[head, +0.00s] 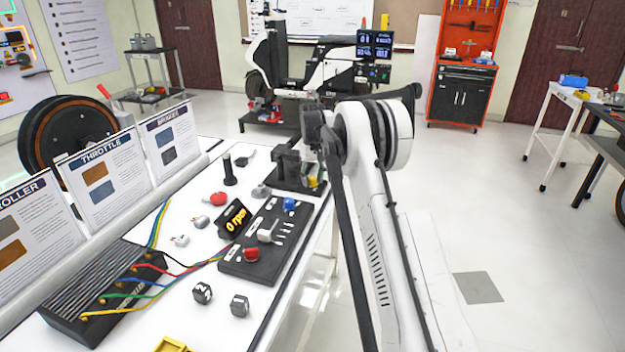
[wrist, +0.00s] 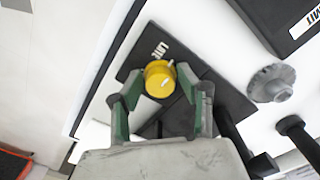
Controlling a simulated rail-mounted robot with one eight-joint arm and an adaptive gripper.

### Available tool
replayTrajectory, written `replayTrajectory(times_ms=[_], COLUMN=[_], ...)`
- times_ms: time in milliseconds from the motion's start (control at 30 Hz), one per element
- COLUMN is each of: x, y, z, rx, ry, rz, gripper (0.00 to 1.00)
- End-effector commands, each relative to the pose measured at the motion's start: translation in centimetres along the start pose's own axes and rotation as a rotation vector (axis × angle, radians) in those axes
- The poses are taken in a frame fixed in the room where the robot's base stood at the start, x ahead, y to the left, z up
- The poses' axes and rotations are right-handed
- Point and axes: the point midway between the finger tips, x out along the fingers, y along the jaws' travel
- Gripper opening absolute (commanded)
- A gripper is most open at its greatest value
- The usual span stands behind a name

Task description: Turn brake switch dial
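A round yellow dial (wrist: 159,80) with a pale pointer mark sits on a dark plate (wrist: 205,78) in the wrist view. My gripper (wrist: 160,84) has its green-padded fingers spread, one on each side of the dial. Small gaps seem to show between the fingertips and the dial, so I cannot see firm contact. In the head view, the yellow dial (head: 313,182) is partly visible below my gripper (head: 312,160), at the far right end of the white bench. The gripper hides part of the dark unit there.
A dark panel (head: 236,262) with red and blue knobs lies nearer on the white bench. A grey knob (wrist: 271,84) and dark posts stand right of the dial in the wrist view. Info boards (head: 107,165) line the bench's left side.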

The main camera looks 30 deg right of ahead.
Motion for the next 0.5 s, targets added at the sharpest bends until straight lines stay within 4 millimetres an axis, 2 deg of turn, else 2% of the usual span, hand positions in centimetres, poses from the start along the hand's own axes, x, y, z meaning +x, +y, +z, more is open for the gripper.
replayTrajectory(times_ms=[33,233,367,500], x=[0.00,-0.01,-0.01,-0.03], y=[0.00,0.00,0.00,-0.02], z=[0.00,0.00,0.00,0.00], rx=[0.000,0.000,0.017,0.107], ry=[0.000,0.000,0.000,0.000], rz=[0.000,0.000,0.000,0.000], gripper=[0.28,0.01,0.00,0.00])
